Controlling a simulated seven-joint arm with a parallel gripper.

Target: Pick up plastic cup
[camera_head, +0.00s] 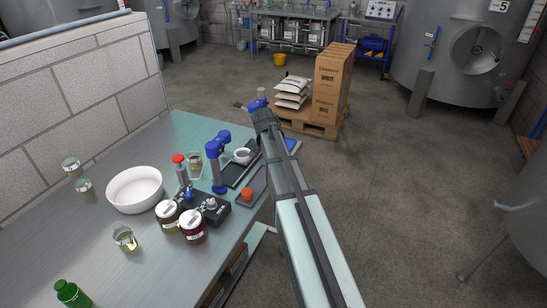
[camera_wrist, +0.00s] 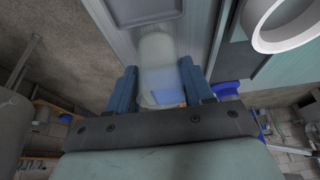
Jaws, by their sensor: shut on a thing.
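The plastic cup (camera_wrist: 157,58) is pale and see-through in the wrist view. It sits between the two blue fingers of my gripper (camera_wrist: 156,82), which are shut on it. The bench surface shows beyond it; I cannot tell whether the cup touches that surface. In the head view my arm reaches away along the bench's right edge, and I cannot make out the held cup there.
The bench (camera_head: 75,240) holds a white bowl (camera_head: 135,189), two dark jars (camera_head: 193,226), a blue-headed stand (camera_head: 218,160), a white cup (camera_head: 242,156) and several glass vessels. A pallet (camera_head: 318,129) with boxes stands beyond. Open floor lies right.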

